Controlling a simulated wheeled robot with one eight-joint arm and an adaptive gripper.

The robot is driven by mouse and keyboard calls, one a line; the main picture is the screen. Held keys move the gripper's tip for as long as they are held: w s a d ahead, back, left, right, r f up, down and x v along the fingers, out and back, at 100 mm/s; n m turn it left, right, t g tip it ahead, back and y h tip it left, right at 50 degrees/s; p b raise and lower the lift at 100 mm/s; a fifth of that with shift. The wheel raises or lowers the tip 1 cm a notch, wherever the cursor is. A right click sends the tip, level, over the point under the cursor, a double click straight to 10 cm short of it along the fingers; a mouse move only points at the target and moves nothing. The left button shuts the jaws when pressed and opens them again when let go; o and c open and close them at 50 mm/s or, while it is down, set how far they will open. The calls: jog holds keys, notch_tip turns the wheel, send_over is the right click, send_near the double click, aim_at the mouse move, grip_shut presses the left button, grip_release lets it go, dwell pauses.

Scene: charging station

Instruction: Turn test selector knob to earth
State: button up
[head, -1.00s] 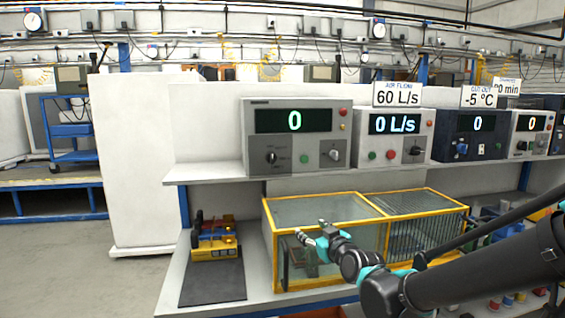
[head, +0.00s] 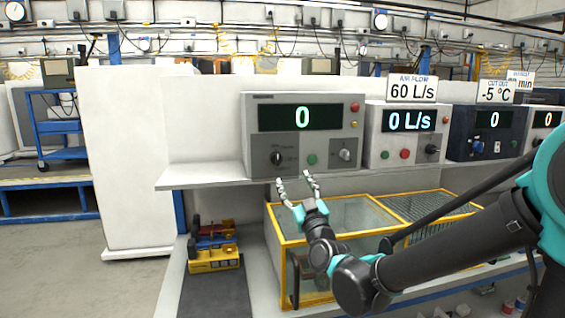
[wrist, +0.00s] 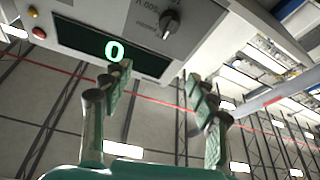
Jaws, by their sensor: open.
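The grey tester (head: 303,134) stands on the shelf, its display reading 0. Its test selector knob (head: 276,158) is dark and round, low on the left of the panel, with small labels beside it. The knob also shows at the top of the wrist view (wrist: 170,22), where the panel appears upside down. The labels and the exact pointer setting are too small to read surely. My gripper (head: 296,180) is open and empty, fingers up, just below and in front of the shelf edge near the knob. In the wrist view (wrist: 155,82) the fingers are apart, not touching the knob.
The shelf edge (head: 215,180) runs under the tester. A yellow-framed glass case (head: 350,215) stands below, and an air flow unit (head: 412,135) to the right.

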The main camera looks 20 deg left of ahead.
aim_at(278, 162)
jog(key=w+a, duration=0.2)
jog(key=w, duration=0.1)
jog(key=w+a, duration=0.2)
jog(key=w, duration=0.1)
jog(key=w+a, duration=0.3)
jog(key=shift+w+a, duration=0.1)
jog(key=shift+w, duration=0.3)
jog(key=x, duration=0.3)
jog(key=shift+w+a+r, duration=0.1)
jog(key=shift+w+r, duration=0.05)
jog(key=shift+w+a+r, duration=0.2)
jog(key=shift+w+a, duration=0.05)
jog(key=shift+w, duration=0.1)
jog(key=c, duration=1.2)
